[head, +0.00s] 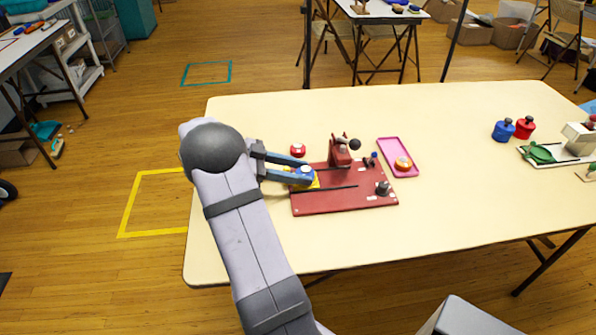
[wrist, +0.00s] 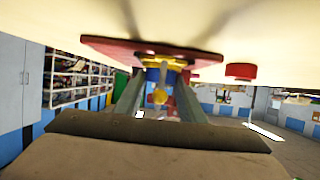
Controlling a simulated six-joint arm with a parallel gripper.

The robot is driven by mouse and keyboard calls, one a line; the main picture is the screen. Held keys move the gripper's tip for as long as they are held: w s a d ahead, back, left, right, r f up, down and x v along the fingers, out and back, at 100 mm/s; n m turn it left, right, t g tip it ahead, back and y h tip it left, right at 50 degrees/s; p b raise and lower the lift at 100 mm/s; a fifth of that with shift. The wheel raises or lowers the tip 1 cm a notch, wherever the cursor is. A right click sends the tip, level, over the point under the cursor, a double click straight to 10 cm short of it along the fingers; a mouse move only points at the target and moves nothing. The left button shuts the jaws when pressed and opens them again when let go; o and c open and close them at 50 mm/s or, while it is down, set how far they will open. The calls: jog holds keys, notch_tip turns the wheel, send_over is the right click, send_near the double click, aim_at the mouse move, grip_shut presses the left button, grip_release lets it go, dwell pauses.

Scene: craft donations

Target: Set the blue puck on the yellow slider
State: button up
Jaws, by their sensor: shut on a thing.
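My gripper (head: 304,174) is shut on the blue puck (head: 305,168), at the left end of a red base plate (head: 345,203). The yellow slider (head: 314,183) shows just under and beside the fingertips, mostly hidden by them. In the wrist view, the blue puck (wrist: 152,75) sits between the fingers, right against the yellow slider (wrist: 172,61) on the red plate (wrist: 110,44). The view appears upside down. I cannot tell whether the puck rests fully on the slider.
A red puck (head: 298,150) stands just behind the gripper. A red upright with a black ball (head: 355,144) rises from the plate's back. A pink tray (head: 391,145) holds an orange puck (head: 403,163) to the right. The table's middle right is clear.

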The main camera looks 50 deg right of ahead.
jog(key=shift+r, duration=0.8)
jog(key=shift+b, duration=0.3)
dwell(0.9)
jog(key=shift+f+b, duration=0.85)
jog(key=shift+f, duration=0.05)
dwell(0.4)
jog(key=o, duration=0.8)
jog(key=shift+c, duration=0.2)
jog(key=shift+w+a+r, duration=0.1)
jog(key=shift+p+v, duration=1)
jog(key=shift+v, duration=4.35)
jog(key=shift+a, duration=0.1)
